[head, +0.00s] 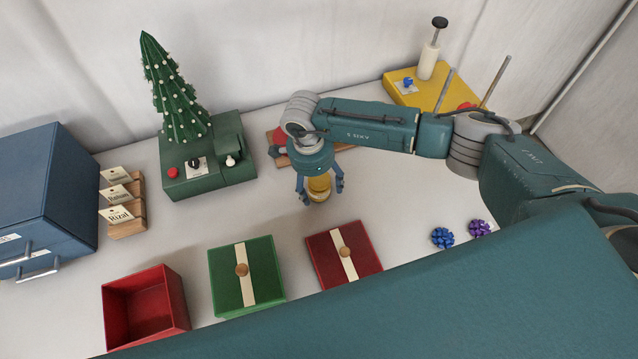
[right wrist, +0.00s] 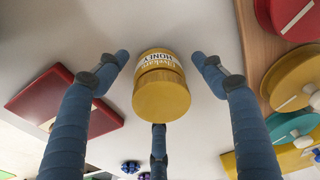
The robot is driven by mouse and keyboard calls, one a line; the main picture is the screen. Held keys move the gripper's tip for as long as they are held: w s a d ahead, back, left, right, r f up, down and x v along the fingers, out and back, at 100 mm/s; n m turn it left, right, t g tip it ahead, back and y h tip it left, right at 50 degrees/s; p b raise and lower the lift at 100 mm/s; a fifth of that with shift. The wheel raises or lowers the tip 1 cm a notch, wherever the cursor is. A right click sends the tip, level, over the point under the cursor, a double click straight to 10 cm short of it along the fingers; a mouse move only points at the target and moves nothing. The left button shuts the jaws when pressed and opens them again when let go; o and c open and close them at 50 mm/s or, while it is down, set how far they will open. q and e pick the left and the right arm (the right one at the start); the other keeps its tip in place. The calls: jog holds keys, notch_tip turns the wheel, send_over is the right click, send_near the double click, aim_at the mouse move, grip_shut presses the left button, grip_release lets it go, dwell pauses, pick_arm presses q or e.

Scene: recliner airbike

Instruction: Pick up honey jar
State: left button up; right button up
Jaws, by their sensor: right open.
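The honey jar (head: 319,187) is yellow and stands on the pale table, below my right gripper. In the right wrist view the jar (right wrist: 161,97) shows its gold lid and a pale label reading "HONEY". My right gripper (head: 320,194) is open and points down over the jar, with its fingers spread around it. In the right wrist view the fingers of my gripper (right wrist: 160,62) stand on either side of the jar, with gaps between them and it. A third finger shows below the jar in that view. My left gripper is not in view.
A wooden board (right wrist: 246,48) with colored round items lies close to the jar. Lidded red (head: 325,258) and green (head: 262,262) boxes and an open red box (head: 135,316) stand in front. A green tree stand (head: 187,181) is at left. Blue (head: 443,238) and purple (head: 480,228) bows lie right.

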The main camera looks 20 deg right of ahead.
jog(key=c, duration=1.4)
jog(key=shift+c, duration=0.2)
jog(key=shift+r, duration=0.2)
